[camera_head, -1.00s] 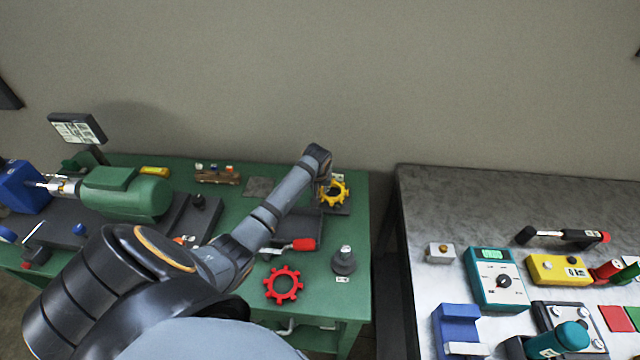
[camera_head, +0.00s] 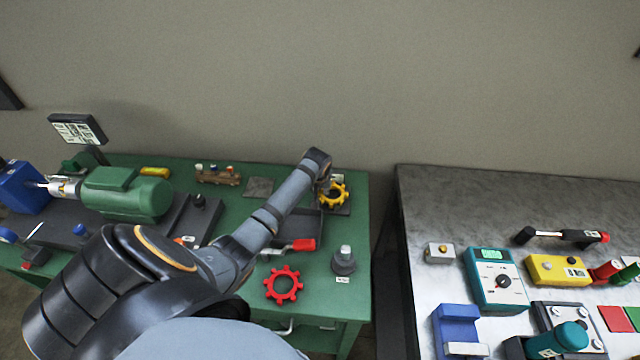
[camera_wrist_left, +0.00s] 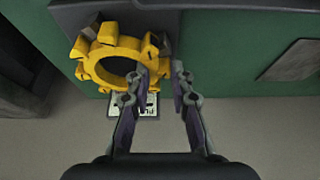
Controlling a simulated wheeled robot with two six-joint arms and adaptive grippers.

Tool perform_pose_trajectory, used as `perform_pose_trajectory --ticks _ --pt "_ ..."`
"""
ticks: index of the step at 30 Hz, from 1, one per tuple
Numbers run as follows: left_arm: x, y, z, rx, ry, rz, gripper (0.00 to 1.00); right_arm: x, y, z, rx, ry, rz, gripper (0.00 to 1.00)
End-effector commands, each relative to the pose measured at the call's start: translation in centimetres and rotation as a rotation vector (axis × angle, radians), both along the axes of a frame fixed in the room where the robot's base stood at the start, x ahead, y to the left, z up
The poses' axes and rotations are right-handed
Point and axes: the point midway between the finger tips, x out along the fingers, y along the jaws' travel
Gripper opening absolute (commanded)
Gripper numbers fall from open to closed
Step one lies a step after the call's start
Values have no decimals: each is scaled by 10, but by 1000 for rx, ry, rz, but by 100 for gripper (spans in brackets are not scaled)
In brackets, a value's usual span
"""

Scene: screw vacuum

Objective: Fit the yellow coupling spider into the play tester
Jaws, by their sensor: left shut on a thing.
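The yellow coupling spider (camera_head: 335,205), a toothed ring, is at the far right corner of the green table. It also shows in the left wrist view (camera_wrist_left: 90,68), beside a dark grey block (camera_wrist_left: 75,15). My left gripper (camera_head: 325,188) is shut on one tooth of it; the fingers (camera_wrist_left: 160,85) show in the left wrist view. The spider is at or just above a dark plate; I cannot tell whether they touch. Which fixture is the play tester is unclear; a grey stand with an upright post (camera_head: 344,262) stands nearer the table's front right.
A red toothed ring (camera_head: 283,296) lies on the green table (camera_head: 318,285). A green motor (camera_head: 125,193) stands at the left. A second table (camera_head: 425,200) with instruments is across a gap at the right.

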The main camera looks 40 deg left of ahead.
Motion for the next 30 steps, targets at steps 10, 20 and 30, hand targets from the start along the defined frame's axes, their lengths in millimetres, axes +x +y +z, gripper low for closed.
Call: perform_pose_trajectory --ticks 10,20,30 --pt "0 0 -7 0 0 0 0 0 0 -3 0 0 0 44" --pt "0 0 -14 1 -1 0 0 0 0 -6 0 0 0 44" --pt "0 0 -14 1 -1 0 30 0 0 -6 0 0 0 44"
